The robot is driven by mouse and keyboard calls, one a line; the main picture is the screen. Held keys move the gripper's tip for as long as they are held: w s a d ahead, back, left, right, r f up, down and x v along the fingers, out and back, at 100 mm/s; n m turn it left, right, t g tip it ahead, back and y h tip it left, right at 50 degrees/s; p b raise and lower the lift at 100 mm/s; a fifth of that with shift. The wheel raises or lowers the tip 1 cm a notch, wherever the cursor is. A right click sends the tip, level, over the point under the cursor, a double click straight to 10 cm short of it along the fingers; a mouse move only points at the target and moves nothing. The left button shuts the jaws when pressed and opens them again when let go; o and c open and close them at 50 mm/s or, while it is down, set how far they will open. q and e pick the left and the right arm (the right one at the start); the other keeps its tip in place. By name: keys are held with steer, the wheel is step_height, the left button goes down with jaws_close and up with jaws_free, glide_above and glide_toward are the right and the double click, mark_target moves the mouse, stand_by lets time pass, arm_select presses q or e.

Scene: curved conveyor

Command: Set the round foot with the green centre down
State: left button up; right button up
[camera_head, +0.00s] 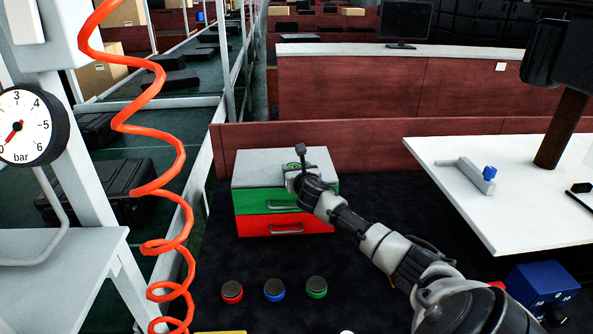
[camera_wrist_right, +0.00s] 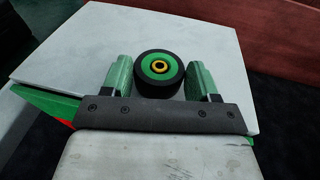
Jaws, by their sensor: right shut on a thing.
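The round foot (camera_wrist_right: 159,72) is a black disc with a green centre and a small yellow ring. In the right wrist view it sits between the two green-padded fingers of my right gripper (camera_wrist_right: 160,78), which is shut on it. The white cabinet top (camera_wrist_right: 75,55) lies behind it; I cannot tell whether the foot touches that top. In the head view my right gripper (camera_head: 291,178) is over the front part of the cabinet (camera_head: 260,165), and the foot is not clear there. My left gripper is not in view.
The cabinet has a green drawer (camera_head: 250,200) and a red drawer (camera_head: 258,226) with handles. Red (camera_head: 232,291), blue (camera_head: 274,289) and green (camera_head: 317,287) round pieces stand in front. A white table (camera_head: 530,220) is at right, an orange coiled hose (camera_head: 165,145) at left.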

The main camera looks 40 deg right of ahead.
steer(key=o, duration=1.2)
steer(key=shift+f, duration=0.1)
steer(key=shift+c, duration=0.2)
